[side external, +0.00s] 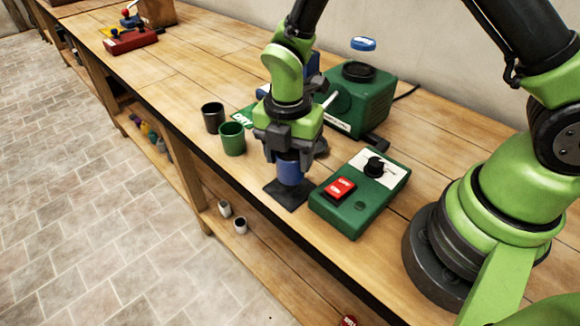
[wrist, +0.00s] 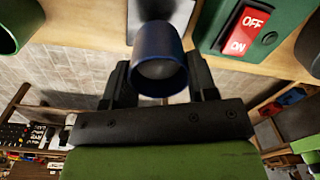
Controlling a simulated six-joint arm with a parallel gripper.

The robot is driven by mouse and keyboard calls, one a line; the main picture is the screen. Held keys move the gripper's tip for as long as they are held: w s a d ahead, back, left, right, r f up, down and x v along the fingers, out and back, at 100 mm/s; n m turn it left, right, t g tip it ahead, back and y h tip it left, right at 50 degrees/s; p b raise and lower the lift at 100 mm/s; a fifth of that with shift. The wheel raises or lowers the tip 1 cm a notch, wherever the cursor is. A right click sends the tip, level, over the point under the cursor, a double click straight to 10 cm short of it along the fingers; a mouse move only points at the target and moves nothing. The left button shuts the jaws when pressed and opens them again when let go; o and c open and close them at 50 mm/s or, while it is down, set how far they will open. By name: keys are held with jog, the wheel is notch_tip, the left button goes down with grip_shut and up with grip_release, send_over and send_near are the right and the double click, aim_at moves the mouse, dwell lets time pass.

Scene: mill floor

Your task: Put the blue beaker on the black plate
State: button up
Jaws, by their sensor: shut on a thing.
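The blue beaker (side external: 291,173) is upright between the fingers of my gripper (side external: 289,155), which is shut on it. In the wrist view the beaker (wrist: 160,62) shows between the two dark fingers (wrist: 160,82). The black plate (side external: 287,197) is a flat dark square near the front edge of the bench. The beaker's base is over the plate, very low. I cannot tell whether it touches the plate. The beaker and fingers hide part of the plate.
A green control box (side external: 345,218) with a red switch stands close right of the plate. A green beaker (side external: 232,140) and a dark beaker (side external: 212,118) stand to the left. A green machine (side external: 365,102) is behind. The bench's front edge is near.

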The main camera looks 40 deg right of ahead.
jog(key=shift+f, duration=1.6)
jog(key=shift+f, duration=0.1)
jog(key=o, duration=1)
jog(key=shift+o, duration=0.2)
notch_tip(320, 180, up, 12)
notch_tip(320, 180, up, 11)
jog(key=m+t+y, duration=0.1)
jog(key=m+t, duration=0.2)
jog(key=m, duration=0.8)
send_over(290, 169)
jog(key=s+d, duration=0.3)
jog(key=d, duration=0.2)
jog(key=s+d+r+m+t+y, duration=0.1)
jog(key=s+r+m+t, duration=0.3)
jog(key=s+m, duration=0.6)
jog(key=shift+s+d+r+m+t, duration=0.3)
jog(key=shift+d+m, duration=0.35)
jog(key=shift+m, duration=2.25)
